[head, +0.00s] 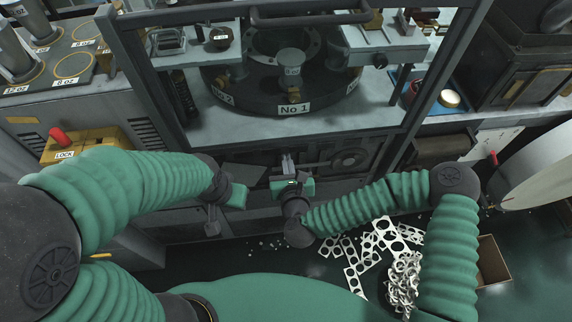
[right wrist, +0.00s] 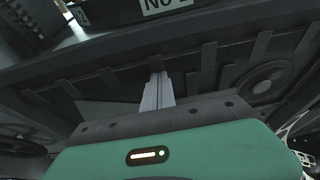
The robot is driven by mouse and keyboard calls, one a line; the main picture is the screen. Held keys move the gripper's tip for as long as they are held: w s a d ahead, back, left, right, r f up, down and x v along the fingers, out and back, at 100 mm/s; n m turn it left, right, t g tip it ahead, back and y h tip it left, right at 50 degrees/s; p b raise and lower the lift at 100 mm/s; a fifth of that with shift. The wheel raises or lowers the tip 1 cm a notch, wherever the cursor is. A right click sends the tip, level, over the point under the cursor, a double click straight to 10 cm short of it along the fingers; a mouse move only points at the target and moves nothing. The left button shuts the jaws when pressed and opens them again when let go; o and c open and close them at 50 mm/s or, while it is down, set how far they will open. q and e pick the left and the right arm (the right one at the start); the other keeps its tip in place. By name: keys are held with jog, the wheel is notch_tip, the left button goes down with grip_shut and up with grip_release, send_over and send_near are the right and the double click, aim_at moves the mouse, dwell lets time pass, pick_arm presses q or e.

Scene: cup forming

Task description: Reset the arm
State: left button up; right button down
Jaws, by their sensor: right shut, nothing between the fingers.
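My right gripper (head: 288,163) is in the middle of the head view, in front of the machine's lower front. Its two grey fingers are together with nothing between them. In the right wrist view the closed fingers (right wrist: 157,92) point at the dark underside of the machine. My left arm comes in from the left and is bent, with its wrist (head: 222,190) left of the right gripper.
The forming machine (head: 295,125) with a "No 1" label stands ahead inside a dark frame. A yellow lock box (head: 85,143) with a red knob is at left. White punched scraps (head: 375,250) and an open carton (head: 493,262) lie on the floor at lower right.

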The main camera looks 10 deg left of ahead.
jog(key=v, duration=1)
notch_tip(320, 180, down, 5)
jog(key=a+n+g+y, duration=0.1)
jog(key=n+g+y, duration=0.15)
jog(key=n, duration=0.95)
jog(key=d+f+n+g+h, duration=0.2)
jog(key=d+f+n+g, duration=0.15)
jog(key=d+n, duration=0.55)
jog(key=s+d+r+n+g+h, duration=0.2)
jog(key=s+d+r+n, duration=0.1)
jog(key=d, duration=0.5)
jog(key=s+d+r+n+g+h, duration=0.2)
jog(key=s+d+r+n+h, duration=0.1)
jog(key=d+r+n, duration=0.3)
jog(key=s+d+n, duration=0.1)
jog(key=d+n, duration=0.1)
jog(key=d, duration=0.1)
jog(key=shift+d+g, duration=0.35)
jog(key=shift+g, duration=0.05)
jog(key=shift+s, duration=0.1)
